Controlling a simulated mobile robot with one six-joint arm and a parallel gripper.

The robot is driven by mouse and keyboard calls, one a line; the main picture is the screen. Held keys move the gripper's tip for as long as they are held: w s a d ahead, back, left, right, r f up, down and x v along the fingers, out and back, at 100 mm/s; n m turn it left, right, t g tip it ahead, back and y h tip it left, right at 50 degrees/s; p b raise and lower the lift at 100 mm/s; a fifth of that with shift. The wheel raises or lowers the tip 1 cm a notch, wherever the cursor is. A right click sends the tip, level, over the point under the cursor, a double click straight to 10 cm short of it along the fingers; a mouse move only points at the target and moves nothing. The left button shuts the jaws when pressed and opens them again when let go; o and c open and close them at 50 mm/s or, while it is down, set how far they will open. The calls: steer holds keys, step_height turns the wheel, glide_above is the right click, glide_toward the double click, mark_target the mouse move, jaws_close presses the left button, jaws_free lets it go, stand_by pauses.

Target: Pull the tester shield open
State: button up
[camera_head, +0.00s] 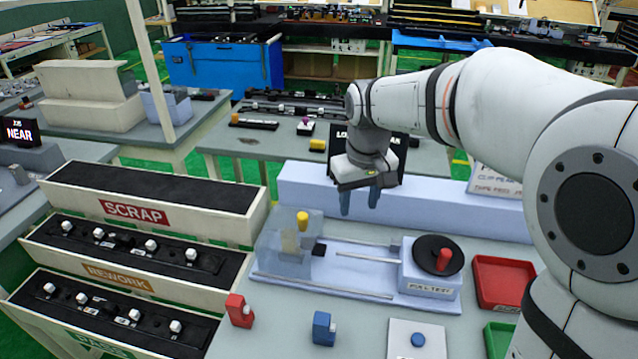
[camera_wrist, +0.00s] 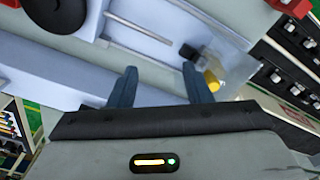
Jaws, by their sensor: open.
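The tester (camera_head: 345,262) is a pale blue bench unit on the grey table, labelled PULL TEST. Its shield (camera_head: 285,248) is a clear box at the left end with a yellow knob (camera_head: 302,220) on it. In the wrist view the shield (camera_wrist: 222,62) and the yellow knob (camera_wrist: 211,80) show right of centre. My gripper (camera_head: 360,208) hangs above and behind the tester, right of the knob and apart from it. In the wrist view my gripper (camera_wrist: 160,80) is open and empty, its two blue fingers spread. Whether the shield is open or closed is unclear.
A black wheel with a red handle (camera_head: 443,260) is on the tester's right end. A red tray (camera_head: 503,282) lies to its right. A red block (camera_head: 239,311), a blue block (camera_head: 324,328) and a blue button (camera_head: 418,340) are in front. SCRAP, REWORK and PASS bins (camera_head: 160,212) stand left.

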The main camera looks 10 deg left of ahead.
mark_target(302, 215)
steer(key=w+a+n, duration=0.1)
steer(key=a, duration=0.3)
steer(key=w+a+f, duration=0.1)
steer(key=a, duration=0.3)
steer(key=w+a+n+p, duration=0.1)
steer(key=a, duration=0.2)
steer(key=shift+a+f+n+g, duration=0.3)
steer(key=shift+a+f+g, duration=0.05)
steer(key=shift+a+g, duration=0.05)
steer(key=shift+a+f, duration=0.2)
steer(key=shift+a, duration=0.1)
step_height(302, 215, down, 8)
steer(key=shift+r+p, duration=0.2)
steer(key=shift+p, duration=0.35)
steer(key=shift+c, duration=0.3)
jaws_close()
